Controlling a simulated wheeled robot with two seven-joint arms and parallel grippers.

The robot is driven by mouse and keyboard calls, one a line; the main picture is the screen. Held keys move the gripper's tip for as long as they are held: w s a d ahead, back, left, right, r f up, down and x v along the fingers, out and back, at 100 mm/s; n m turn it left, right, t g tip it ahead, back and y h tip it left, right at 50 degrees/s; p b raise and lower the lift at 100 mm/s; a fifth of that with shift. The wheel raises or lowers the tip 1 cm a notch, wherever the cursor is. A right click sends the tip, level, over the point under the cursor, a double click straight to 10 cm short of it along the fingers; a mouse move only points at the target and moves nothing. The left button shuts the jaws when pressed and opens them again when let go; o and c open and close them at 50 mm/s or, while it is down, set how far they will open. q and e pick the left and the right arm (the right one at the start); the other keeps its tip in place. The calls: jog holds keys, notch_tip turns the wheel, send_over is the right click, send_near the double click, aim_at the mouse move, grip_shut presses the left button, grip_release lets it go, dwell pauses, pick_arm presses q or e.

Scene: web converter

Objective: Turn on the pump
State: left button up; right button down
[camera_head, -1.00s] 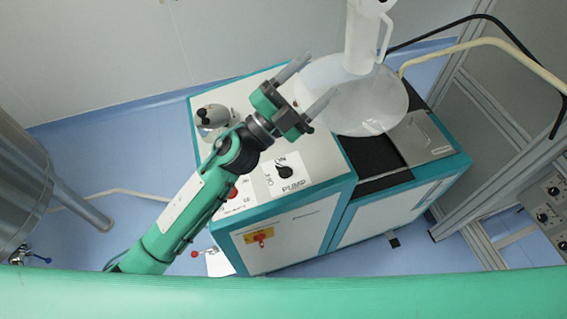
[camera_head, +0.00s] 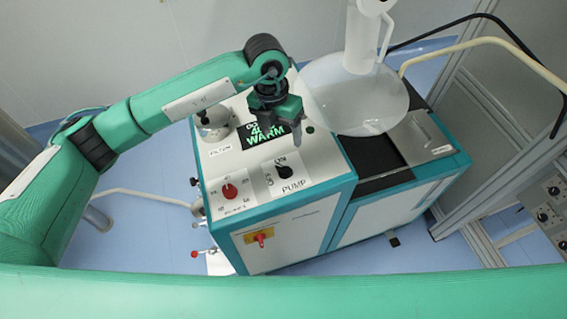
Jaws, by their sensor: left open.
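The pump switch (camera_head: 284,172) is a small black rotary knob on a white plate on the machine's top, near its front edge. "PUMP" is printed below it, with OFF and ON marks beside and above it. The knob's exact pointing is too small to tell. My left gripper (camera_head: 283,137) is open and empty. It points down above the machine top, behind the pump switch and apart from it. Its far finger is partly hidden. My right gripper is not in view.
A red knob (camera_head: 230,191) sits left of the pump switch. A display (camera_head: 263,134) reading "WARM" and a metal fitting (camera_head: 214,117) lie behind. A clear round bowl (camera_head: 352,105) with a white jug (camera_head: 361,45) above it stands right. A red-yellow switch (camera_head: 259,237) is on the front panel.

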aim_at(284, 167)
pick_arm(q)
jog(key=f+p, duration=0.1)
jog(key=f, duration=0.3)
jog(key=f+p, duration=0.2)
jog(key=f, duration=0.2)
jog(key=f+p, duration=0.2)
jog(key=f, duration=0.2)
jog(key=shift+s+d+f, duration=0.25)
jog(key=shift+d, duration=0.1)
jog(key=shift+f, duration=0.55)
jog(key=c, duration=1)
